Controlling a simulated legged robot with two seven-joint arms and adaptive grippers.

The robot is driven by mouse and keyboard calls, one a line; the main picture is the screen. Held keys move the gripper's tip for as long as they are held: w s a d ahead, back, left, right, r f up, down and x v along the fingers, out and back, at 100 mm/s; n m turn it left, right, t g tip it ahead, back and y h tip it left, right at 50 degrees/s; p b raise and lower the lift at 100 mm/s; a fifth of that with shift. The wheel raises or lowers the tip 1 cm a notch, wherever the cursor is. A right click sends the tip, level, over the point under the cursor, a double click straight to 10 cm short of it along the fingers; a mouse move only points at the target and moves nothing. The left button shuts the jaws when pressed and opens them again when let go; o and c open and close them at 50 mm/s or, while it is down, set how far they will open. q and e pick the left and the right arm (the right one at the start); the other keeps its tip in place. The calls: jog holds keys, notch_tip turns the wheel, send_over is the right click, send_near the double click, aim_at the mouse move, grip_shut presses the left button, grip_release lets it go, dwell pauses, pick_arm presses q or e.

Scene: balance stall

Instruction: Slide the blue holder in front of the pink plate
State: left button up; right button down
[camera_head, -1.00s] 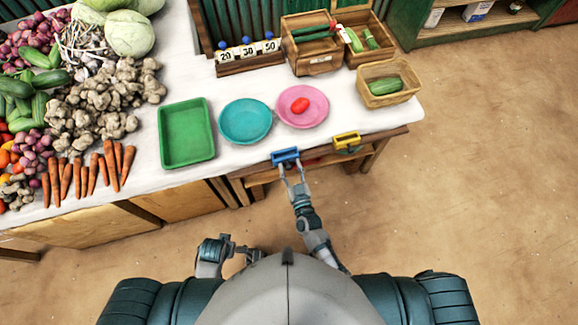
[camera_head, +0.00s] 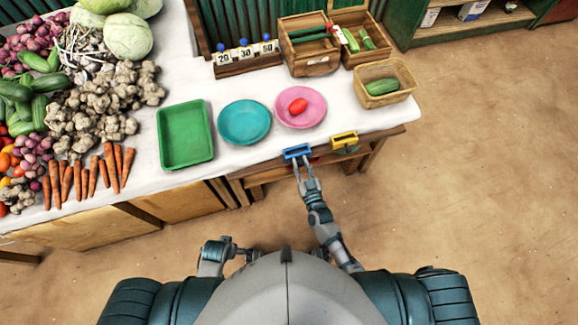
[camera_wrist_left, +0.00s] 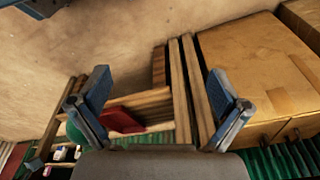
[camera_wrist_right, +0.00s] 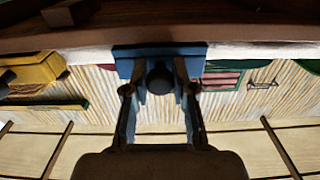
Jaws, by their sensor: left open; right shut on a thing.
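The blue holder (camera_head: 297,151) sits at the front edge of the table, in front of the pink plate (camera_head: 312,115) and close beside the yellow holder (camera_head: 345,139). A red tomato (camera_head: 298,105) lies on the pink plate. My right gripper (camera_head: 304,164) is shut on the blue holder. In the right wrist view the blue holder (camera_wrist_right: 160,51) spans both fingers (camera_wrist_right: 160,92), with a dark round part between them. My left gripper (camera_head: 233,249) is low near my body, off the table. In the left wrist view its fingers (camera_wrist_left: 157,100) are wide apart and empty.
A teal plate (camera_head: 244,122) and a green tray (camera_head: 185,135) stand left of the pink plate. A basket with a cucumber (camera_head: 385,83) is at the right corner. Vegetables crowd the left. In the right wrist view the yellow holder (camera_wrist_right: 35,72) is left of the blue one.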

pick_arm(q)
jog(key=shift+s+a+f, duration=0.1)
jog(key=shift+a+f, duration=0.05)
jog(key=shift+f, duration=0.7)
pick_arm(e)
jog(key=w+d, duration=0.1)
jog(key=d, duration=0.4)
jog(key=shift+w+d, duration=0.3)
jog(key=shift+d, duration=0.1)
jog(key=c, duration=1)
grip_release()
jog(key=shift+o, duration=0.2)
jog(key=v, duration=1.2)
jog(key=shift+f, duration=0.15)
